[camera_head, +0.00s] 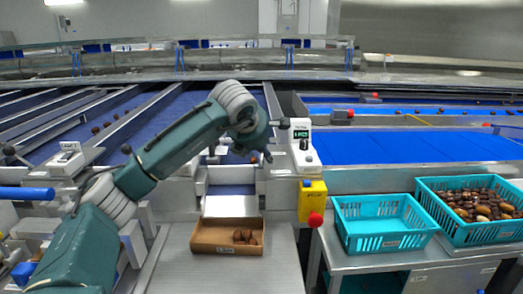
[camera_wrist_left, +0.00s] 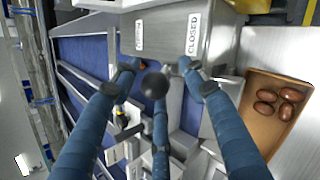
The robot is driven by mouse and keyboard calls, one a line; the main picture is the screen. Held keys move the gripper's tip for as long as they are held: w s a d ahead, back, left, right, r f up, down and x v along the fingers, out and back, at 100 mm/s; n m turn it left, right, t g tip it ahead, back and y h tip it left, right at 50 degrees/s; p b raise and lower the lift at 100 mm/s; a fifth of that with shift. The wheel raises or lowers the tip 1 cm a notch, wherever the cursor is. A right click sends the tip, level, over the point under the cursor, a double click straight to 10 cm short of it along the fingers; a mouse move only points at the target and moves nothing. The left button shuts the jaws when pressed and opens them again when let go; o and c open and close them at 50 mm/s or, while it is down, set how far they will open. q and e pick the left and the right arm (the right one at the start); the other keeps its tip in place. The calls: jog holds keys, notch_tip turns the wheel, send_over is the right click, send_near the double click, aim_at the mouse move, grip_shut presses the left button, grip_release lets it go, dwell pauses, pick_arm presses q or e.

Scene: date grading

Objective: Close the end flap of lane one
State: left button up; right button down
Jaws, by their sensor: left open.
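The lane's end (camera_head: 231,190) is a metal chute with a blue floor, above a cardboard tray; I cannot clearly make out the flap's position. A black ball knob (camera_wrist_left: 154,86) shows between my left fingers in the left wrist view. Beside it is a grey metal housing (camera_wrist_left: 165,50) with two labels; one reads CLOSED (camera_wrist_left: 193,33), the other seems to read OPEN. My left gripper (camera_wrist_left: 160,75) is open, its three fingers spread about the knob; I cannot tell whether they touch it. In the head view my left gripper (camera_head: 255,153) hangs over the chute. My right gripper is out of view.
The cardboard tray (camera_head: 197,246) holds several brown dates below the chute. A display box (camera_head: 301,135) and a yellow box with a red button (camera_head: 316,219) stand just right. Two teal crates (camera_head: 348,238) (camera_head: 432,213) are on the right bench, the farther one filled.

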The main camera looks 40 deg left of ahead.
pick_arm(q)
jog(key=v, duration=1.2)
jog(key=shift+f, duration=0.2)
